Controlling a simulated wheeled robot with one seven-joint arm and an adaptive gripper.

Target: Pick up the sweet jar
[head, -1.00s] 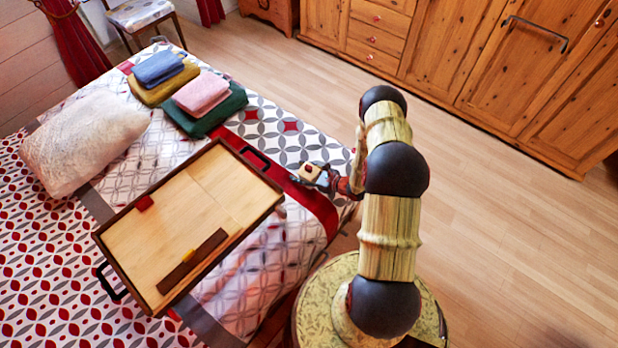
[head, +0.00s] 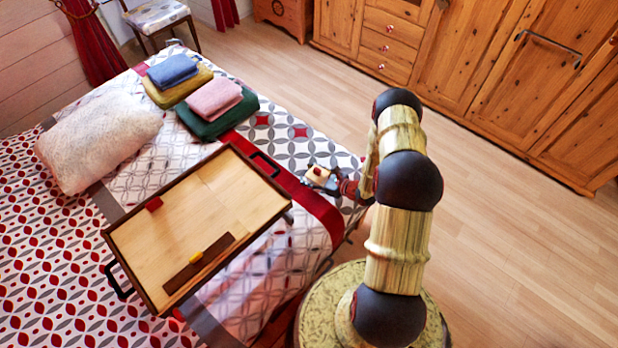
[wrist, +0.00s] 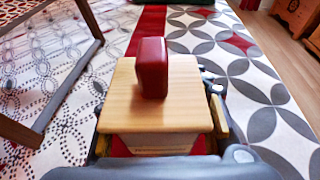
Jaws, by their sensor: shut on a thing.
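The sweet jar (wrist: 182,98) has a square pale wooden lid with a red knob, and a strip of its red and white body shows below the lid in the wrist view. In the head view the jar (head: 317,173) is small, over the near right part of the bed, beside the tray. My gripper (head: 321,180) is shut on the jar, with finger parts showing at its sides in the wrist view (wrist: 160,137). The jar looks upright. Its base is hidden, so I cannot tell whether it touches the bed.
A wooden tray (head: 215,205) with dark rims and black handles stands on the bed, left of the jar. Folded towels (head: 216,108) and a white pillow (head: 98,140) lie farther back. Wooden cupboards (head: 480,75) stand across open floor (head: 500,220).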

